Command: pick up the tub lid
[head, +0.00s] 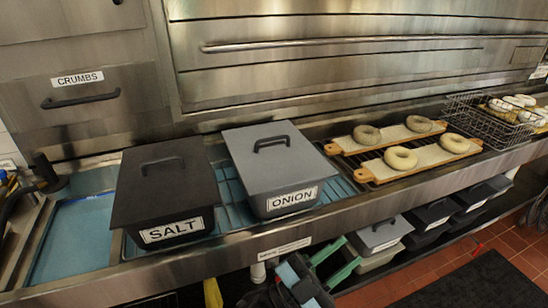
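Several lidded tubs are in view, and I cannot tell which lid is the tub lid. The black lid (158,192) covers the SALT tub (178,232) on the counter. The grey lid (268,167) covers the ONION tub (292,200) beside it. Both lids have a dark bar handle. Below the counter, a small grey-lidded tub (380,233) stands on a shelf. My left gripper (338,261), with green fingers, is low at the bottom centre, just left of this small tub. Its fingers are apart and look empty. My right gripper is not in view.
Bagels lie on two wooden boards (420,161) right of the ONION tub. A wire basket (487,126) stands farther right. More dark tubs (432,214) line the lower shelf. The counter's front edge (250,242) lies above my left gripper. A CRUMBS drawer (82,92) is behind.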

